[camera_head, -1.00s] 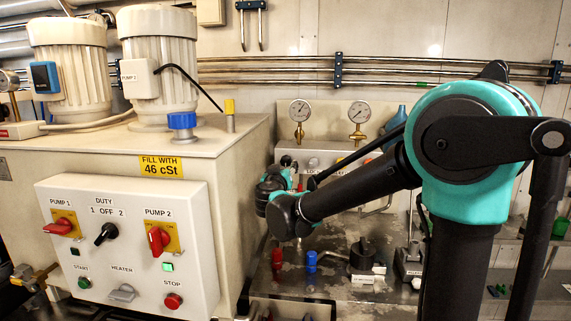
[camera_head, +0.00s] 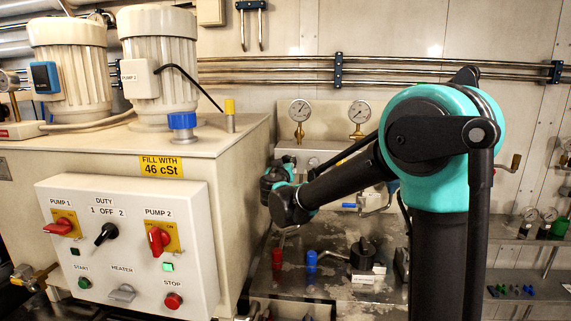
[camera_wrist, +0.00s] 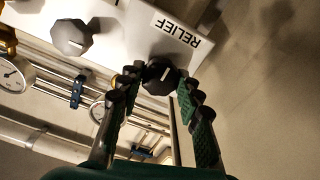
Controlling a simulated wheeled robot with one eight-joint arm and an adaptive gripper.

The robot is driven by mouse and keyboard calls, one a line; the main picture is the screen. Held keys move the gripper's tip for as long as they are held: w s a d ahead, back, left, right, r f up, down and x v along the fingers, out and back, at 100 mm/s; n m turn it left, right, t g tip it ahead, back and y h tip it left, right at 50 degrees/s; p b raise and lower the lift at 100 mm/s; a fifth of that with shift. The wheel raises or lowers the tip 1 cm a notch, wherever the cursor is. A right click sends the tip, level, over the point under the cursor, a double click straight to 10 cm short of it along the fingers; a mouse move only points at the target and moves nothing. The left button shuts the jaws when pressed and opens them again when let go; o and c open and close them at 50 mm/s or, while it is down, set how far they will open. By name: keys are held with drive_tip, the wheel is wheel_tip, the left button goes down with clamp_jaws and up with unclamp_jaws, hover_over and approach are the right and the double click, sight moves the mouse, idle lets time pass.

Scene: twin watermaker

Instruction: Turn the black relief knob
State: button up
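The black relief knob (camera_wrist: 160,77) has a pale pointer line and sits on a white panel beside an upside-down RELIEF label (camera_wrist: 176,28) in the wrist view. My gripper (camera_wrist: 161,80) has its two fingers apart, with a tip at either side of the knob. I cannot tell whether the tips touch it or how deep they reach. In the head view, the wrist end of my arm is in front of the pale panel (camera_head: 312,158) below the gauges, and it hides the relief knob there.
A red-handled valve (camera_head: 277,258), a blue-handled valve (camera_head: 312,262) and a black knob (camera_head: 363,255) stand below my forearm. The tank (camera_head: 232,150) is close on the left.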

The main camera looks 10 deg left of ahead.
drive_tip(key=c, duration=0.4)
drive_tip(key=shift+n, duration=0.3)
drive_tip(key=n, duration=0.5)
drive_tip(key=shift+n, duration=0.3)
drive_tip(key=n, duration=0.5)
drive_tip(key=shift+n, duration=0.4)
drive_tip(key=o, duration=1.2)
drive_tip(key=shift+c, duration=0.2)
drive_tip(key=shift+s, duration=0.1)
